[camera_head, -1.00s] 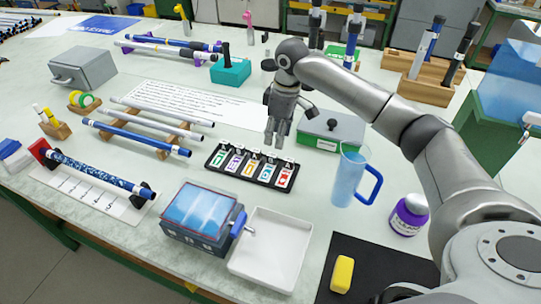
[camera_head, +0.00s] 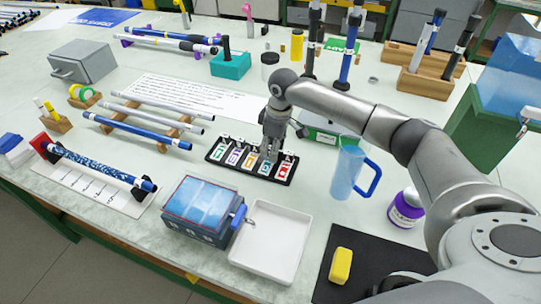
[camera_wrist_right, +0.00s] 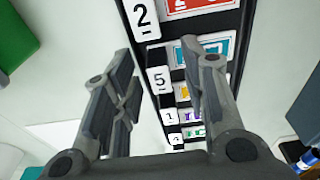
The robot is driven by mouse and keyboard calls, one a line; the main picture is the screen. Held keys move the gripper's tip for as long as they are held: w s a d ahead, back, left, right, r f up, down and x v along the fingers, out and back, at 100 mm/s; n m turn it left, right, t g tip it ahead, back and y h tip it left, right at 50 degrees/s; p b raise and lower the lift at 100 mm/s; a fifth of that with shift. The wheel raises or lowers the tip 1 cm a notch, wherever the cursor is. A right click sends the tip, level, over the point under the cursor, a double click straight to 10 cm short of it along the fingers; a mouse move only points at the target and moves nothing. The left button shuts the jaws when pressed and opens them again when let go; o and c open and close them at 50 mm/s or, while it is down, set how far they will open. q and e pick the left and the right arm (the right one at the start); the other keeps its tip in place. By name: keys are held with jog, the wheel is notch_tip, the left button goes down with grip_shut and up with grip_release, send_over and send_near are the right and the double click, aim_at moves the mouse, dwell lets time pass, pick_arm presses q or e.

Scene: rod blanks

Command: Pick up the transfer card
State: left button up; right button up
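A black rack (camera_head: 213,159) lies on the table in the middle of the head view and holds a row of small cards with coloured pictures: green, purple, yellow, teal (camera_head: 265,167) and red (camera_head: 284,170). I cannot tell which is the transfer card. My right gripper (camera_head: 268,158) points down over the rack's right half. In the wrist view the right gripper (camera_wrist_right: 157,55) is open and nothing is held. A white tile marked 5 (camera_wrist_right: 158,80) shows between its fingers, and the right finger partly covers the teal card (camera_wrist_right: 212,46) beside that tile. My left gripper is not in view.
A green box with a grey lid (camera_head: 325,130) stands behind the gripper and a blue pitcher (camera_head: 346,170) stands to its right. A white tray (camera_head: 270,245) and a blue-topped device (camera_head: 200,205) are in front. Rods on wooden stands (camera_head: 140,130) lie to the left.

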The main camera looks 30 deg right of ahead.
grip_shut()
jog(key=shift+r, duration=0.1)
jog(key=shift+r, duration=0.4)
notch_tip(320, 180, up, 2)
jog(key=shift+w+r+b, duration=0.1)
jog(key=shift+b, duration=0.25)
jog(key=w+a+r+b, duration=0.1)
jog(key=a+r, duration=0.9)
jog(key=a, duration=0.4)
